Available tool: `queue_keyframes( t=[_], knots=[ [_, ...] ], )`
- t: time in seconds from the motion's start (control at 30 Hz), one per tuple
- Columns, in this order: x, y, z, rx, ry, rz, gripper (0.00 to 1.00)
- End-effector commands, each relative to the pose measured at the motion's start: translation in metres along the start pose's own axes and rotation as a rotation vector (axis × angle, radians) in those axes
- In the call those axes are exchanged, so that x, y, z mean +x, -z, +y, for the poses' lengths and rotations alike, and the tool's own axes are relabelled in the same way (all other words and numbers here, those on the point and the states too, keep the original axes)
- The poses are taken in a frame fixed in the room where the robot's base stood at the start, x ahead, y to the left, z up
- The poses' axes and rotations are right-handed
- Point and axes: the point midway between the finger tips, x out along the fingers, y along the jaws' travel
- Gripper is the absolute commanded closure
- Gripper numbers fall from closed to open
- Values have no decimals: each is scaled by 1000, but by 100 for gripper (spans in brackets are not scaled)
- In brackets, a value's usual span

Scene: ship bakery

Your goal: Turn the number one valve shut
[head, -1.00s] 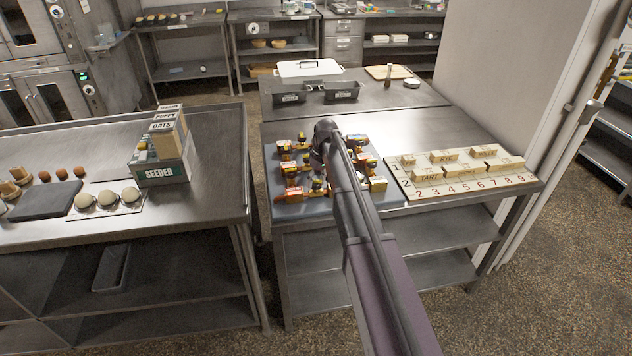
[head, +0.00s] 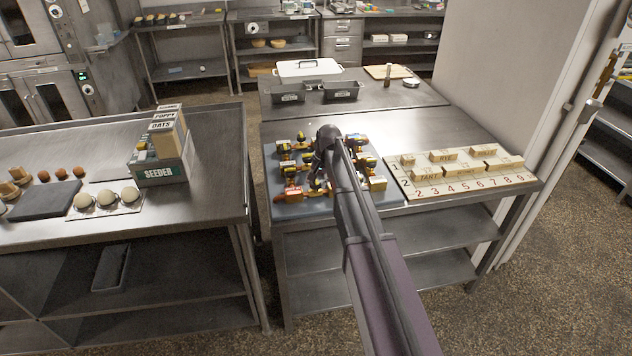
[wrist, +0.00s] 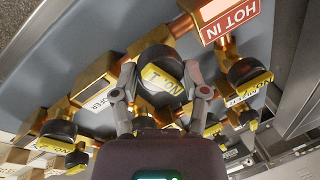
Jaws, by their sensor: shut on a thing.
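The valve board (head: 340,205) lies on the middle table, a grey panel with copper pipes and several dark round valves with yellow labels. In the wrist view my gripper (wrist: 160,86) has one finger on each side of a dark round valve knob (wrist: 150,55) and is shut on it. Its yellow label is partly readable and seems to show "1" and "NO". In the head view my gripper (head: 317,181) is over the middle of the board, and my arm hides part of the board. A red "HOT IN" label (wrist: 231,22) sits on the pipe near the held knob.
Other valves (wrist: 248,75) stand close by on the same pipes. A numbered board (head: 500,184) with wooden blocks lies right of the valve board. Dark tins (head: 341,91) and a white dish (head: 308,69) are behind. The seeder box (head: 163,170) is on the left table.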

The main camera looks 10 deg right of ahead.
Motion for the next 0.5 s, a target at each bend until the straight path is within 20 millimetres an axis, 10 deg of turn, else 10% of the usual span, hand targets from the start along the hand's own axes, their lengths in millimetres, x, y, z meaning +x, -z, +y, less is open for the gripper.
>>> queue_keyframes(
  t=[0.5],
  knots=[
    [0, -1, 1, 286, -2, 62, 89]
  ],
)
